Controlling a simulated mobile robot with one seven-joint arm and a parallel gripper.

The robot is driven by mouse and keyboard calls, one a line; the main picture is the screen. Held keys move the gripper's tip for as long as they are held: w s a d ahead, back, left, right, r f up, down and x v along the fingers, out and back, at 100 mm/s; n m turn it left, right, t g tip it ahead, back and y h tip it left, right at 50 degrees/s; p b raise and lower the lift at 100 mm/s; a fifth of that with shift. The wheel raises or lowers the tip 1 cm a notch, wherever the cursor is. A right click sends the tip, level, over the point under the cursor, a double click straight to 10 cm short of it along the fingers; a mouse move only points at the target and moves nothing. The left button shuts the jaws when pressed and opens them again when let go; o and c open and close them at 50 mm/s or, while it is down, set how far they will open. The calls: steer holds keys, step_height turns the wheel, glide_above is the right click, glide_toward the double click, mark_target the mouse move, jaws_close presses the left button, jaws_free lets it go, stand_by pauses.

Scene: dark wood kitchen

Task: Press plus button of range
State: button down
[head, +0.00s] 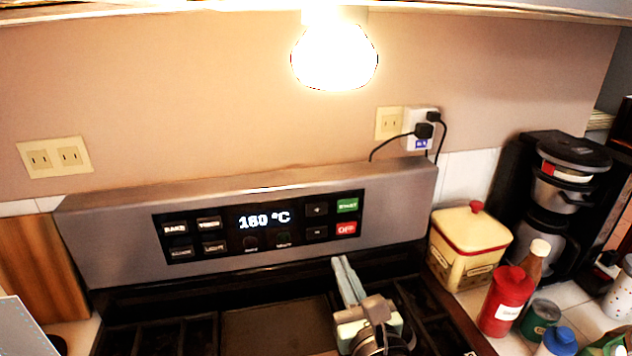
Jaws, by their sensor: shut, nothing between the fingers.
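The range (115,240) has a grey back panel with a black control strip. Right of the display are two small dark buttons, an upper one (316,210) and a lower one (316,232). Their marks are too small to tell which is plus. A green START button (347,205) and a red OFF button (346,228) sit beside them. My gripper (342,262) is shut and empty, with its tips just below the right end of the strip, apart from both small buttons.
The dark cooktop (265,330) lies under my arm. A wooden board (35,265) stands at the left.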

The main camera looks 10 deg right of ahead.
mark_target(318, 210)
steer(key=shift+d, duration=0.1)
steer(key=shift+s, duration=0.1)
steer(key=w, duration=1.4)
steer(key=shift+w, duration=0.1)
